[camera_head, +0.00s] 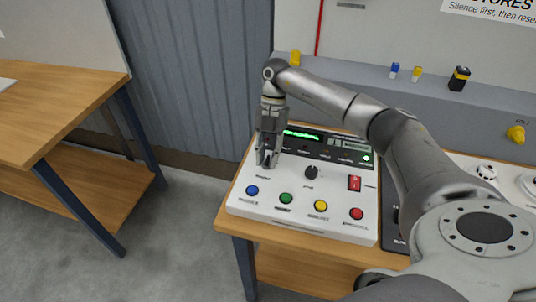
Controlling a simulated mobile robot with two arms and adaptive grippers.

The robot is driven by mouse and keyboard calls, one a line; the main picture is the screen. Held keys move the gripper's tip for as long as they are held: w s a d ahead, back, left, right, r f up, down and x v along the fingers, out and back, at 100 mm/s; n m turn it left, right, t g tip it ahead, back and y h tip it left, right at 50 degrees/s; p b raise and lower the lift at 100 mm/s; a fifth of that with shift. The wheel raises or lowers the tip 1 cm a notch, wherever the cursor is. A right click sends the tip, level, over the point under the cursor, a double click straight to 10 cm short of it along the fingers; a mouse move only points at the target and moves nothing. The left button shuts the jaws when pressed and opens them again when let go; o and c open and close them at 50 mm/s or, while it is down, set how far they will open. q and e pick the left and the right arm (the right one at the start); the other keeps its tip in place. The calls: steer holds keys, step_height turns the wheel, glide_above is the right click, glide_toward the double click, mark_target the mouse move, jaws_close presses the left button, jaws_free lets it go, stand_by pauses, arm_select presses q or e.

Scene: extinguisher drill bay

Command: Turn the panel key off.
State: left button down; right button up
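The white control panel (240,200) lies on a wooden table, with a lit green display at its back. My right gripper (267,163) points straight down over the panel's back left part, left of the black knob (311,172). Its fingers are close together, and I cannot tell whether they are shut on something. No panel key shows clearly; the spot under the fingertips is hidden by the gripper. My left gripper is not in view.
Blue (252,190), green (286,198), yellow (320,205) and red (356,213) buttons line the panel's front. A red rocker switch (354,183) sits at its right. Small items stand on the grey ledge behind. Another wooden table (60,105) is at left.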

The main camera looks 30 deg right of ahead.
steer(key=shift+r, duration=0.15)
steer(key=v, duration=1.1)
steer(key=shift+w+r, duration=0.25)
steer(key=shift+r, duration=0.05)
steer(key=shift+d+f, duration=0.1)
